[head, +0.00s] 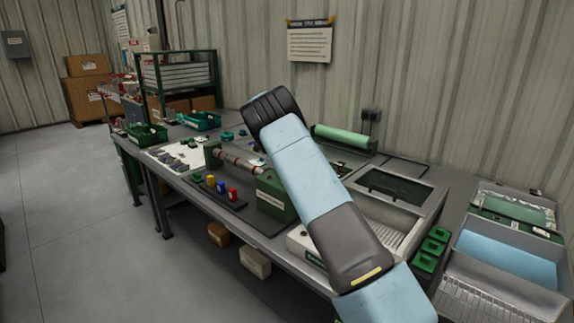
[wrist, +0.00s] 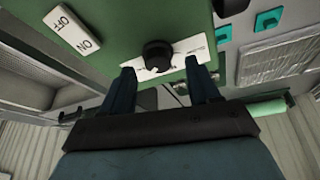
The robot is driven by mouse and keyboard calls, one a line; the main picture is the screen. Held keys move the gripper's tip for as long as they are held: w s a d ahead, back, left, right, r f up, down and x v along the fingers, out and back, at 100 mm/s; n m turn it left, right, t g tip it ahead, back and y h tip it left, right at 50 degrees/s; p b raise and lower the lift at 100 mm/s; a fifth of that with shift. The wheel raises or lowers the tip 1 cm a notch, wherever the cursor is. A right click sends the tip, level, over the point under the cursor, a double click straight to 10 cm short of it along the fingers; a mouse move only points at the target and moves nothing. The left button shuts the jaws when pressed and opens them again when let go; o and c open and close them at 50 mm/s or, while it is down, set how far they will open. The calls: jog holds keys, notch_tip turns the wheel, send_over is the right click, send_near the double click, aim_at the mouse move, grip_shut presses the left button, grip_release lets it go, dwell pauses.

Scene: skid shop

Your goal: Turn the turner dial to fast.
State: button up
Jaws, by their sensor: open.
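The turner dial (wrist: 157,54) is a round black knob on a white label plate (wrist: 183,50), set in a green housing (wrist: 130,22) in the wrist view. The lettering on the plate is too small to read, and I cannot tell where the knob points. My gripper (wrist: 161,68) is open, with one dark finger to each side of the knob and the tips close to the panel. I cannot tell whether either finger touches the knob. In the head view the turner's green box (head: 272,192) stands on the bench; its dial and my gripper are hidden there.
A white ON/OFF switch (wrist: 72,32) sits left of the dial. On the bench are a horizontal rod (head: 238,162), several small coloured pieces (head: 221,187), a grey machine (head: 397,188) and green bins (head: 430,247). Open floor (head: 60,200) lies at the left.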

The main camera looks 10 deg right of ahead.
jog(key=v, duration=1.1)
jog(key=shift+a+r, duration=0.25)
jog(key=shift+r, duration=0.05)
jog(key=s+d+r+n+y, duration=0.2)
jog(key=s+d+r, duration=0.6)
jog(key=s+r, duration=0.4)
jog(key=s+d+r+n+t+y, duration=0.1)
jog(key=s+r+n, duration=0.15)
jog(key=s, duration=0.55)
jog(key=s+d+r+n+t+y, duration=0.1)
jog(key=s+r, duration=0.3)
jog(key=s, duration=0.4)
jog(key=s+a+f+n, duration=0.1)
jog(key=s+f+n, duration=0.1)
jog(key=s, duration=0.9)
jog(key=s+a+f+n+t, duration=0.1)
jog(key=s+f+n, duration=0.1)
jog(key=s, duration=0.9)
jog(key=s+a+f+n+t, duration=0.1)
jog(key=s+n, duration=0.3)
jog(key=s, duration=0.8)
jog(key=shift+a+f, duration=0.35)
jog(key=shift+f, duration=0.5)
